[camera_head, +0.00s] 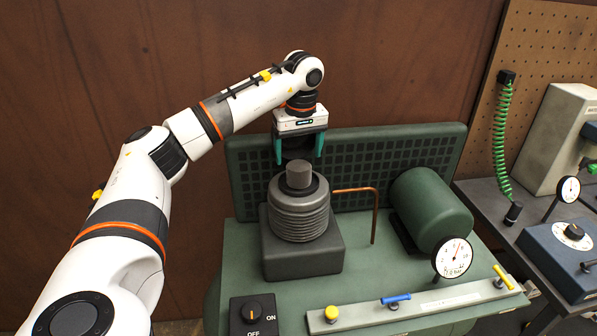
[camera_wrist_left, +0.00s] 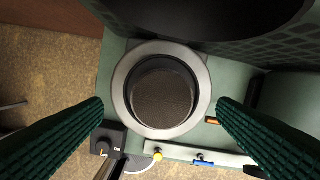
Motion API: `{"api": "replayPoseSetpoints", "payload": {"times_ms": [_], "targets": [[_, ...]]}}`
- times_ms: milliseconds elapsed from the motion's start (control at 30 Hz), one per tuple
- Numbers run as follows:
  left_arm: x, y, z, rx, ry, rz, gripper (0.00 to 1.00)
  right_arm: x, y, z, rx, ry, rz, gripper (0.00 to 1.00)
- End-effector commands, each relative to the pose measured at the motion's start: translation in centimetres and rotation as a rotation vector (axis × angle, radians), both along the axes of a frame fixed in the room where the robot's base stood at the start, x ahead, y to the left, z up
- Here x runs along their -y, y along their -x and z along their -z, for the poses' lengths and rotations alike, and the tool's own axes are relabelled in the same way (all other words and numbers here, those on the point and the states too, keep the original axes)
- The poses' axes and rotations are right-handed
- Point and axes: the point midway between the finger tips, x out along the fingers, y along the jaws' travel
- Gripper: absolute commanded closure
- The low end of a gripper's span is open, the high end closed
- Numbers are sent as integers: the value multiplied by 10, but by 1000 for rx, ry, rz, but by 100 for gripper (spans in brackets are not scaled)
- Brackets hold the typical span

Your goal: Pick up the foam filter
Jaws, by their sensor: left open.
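The foam filter (camera_head: 299,175) is a short dark-grey cylinder standing upright in the round top of the ribbed compressor pump (camera_head: 298,218). In the left wrist view the foam filter (camera_wrist_left: 163,98) is a speckled round disc inside a dark ring with a pale rim. My left gripper (camera_head: 299,156) points down just above it, with its teal fingers spread apart. In the left wrist view the fingers lie to either side of the filter, apart from it, with nothing between their pads. My right gripper is in neither view.
The green base carries a thin copper pipe (camera_head: 375,210), a green tank (camera_head: 431,209) and a round gauge (camera_head: 452,258) right of the pump. A dark grille panel (camera_head: 400,150) stands behind. An ON/OFF knob (camera_head: 254,310) and valve strip (camera_head: 420,304) line the front.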

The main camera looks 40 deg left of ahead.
Motion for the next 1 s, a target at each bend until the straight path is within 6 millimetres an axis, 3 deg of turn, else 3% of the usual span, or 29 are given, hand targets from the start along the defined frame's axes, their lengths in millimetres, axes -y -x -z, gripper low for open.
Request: {"api": "replayPoseSetpoints", "payload": {"times_ms": [333,633,933,1000], "targets": [[-4,-2,44,-4,0,0,18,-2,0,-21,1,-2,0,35],[-4,-3,52,0,1,0,18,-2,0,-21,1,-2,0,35],[-4,-4,51,0,1,0,65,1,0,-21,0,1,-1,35],[-4,-4,51,0,1,0,65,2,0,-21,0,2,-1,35]]}}
